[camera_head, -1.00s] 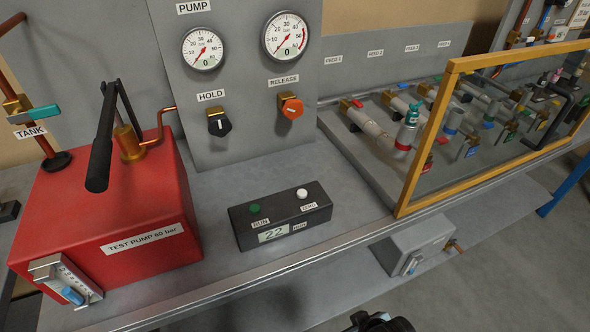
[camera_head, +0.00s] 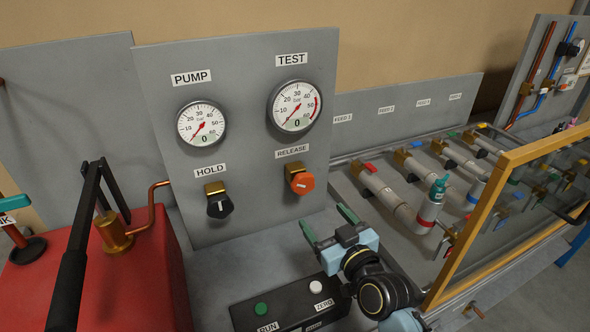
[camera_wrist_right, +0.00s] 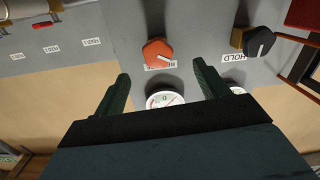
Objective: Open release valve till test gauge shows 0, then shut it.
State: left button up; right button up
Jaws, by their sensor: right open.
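The orange release valve knob (camera_head: 302,183) sits on the grey panel under the RELEASE label, with a pale mark on its face. The test gauge (camera_head: 294,106) above it has a red needle and a digital 0. The pump gauge (camera_head: 201,122) also reads 0. The black hold knob (camera_head: 219,206) is left of the release knob. My right gripper (camera_head: 327,225) is open and empty, below and to the right of the release knob, apart from it. In the right wrist view the release knob (camera_wrist_right: 158,53) shows beyond and between the open fingers (camera_wrist_right: 160,85). My left gripper is not in view.
A black box (camera_head: 290,305) with RUN and ZERO buttons lies on the bench below my right gripper. The red test pump (camera_head: 140,275) with its black lever (camera_head: 75,255) stands at left. A yellow-framed clear guard (camera_head: 465,230) and pipes are at right.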

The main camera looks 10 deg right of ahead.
aim_at(305, 186)
jog(key=shift+t, duration=0.3)
jog(key=x, duration=0.5)
jog(key=r+x, duration=0.1)
jog(key=x, duration=0.1)
jog(key=shift+w+d, duration=0.15)
jog(key=shift+w, duration=0.15)
jog(key=x, duration=0.5)
jog(key=shift+w, duration=0.1)
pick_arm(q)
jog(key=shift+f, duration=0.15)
pick_arm(e)
jog(key=shift+x, duration=0.75)
jog(key=c, duration=1)
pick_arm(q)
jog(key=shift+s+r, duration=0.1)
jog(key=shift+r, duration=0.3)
pick_arm(e)
jog(key=shift+m, duration=1.5)
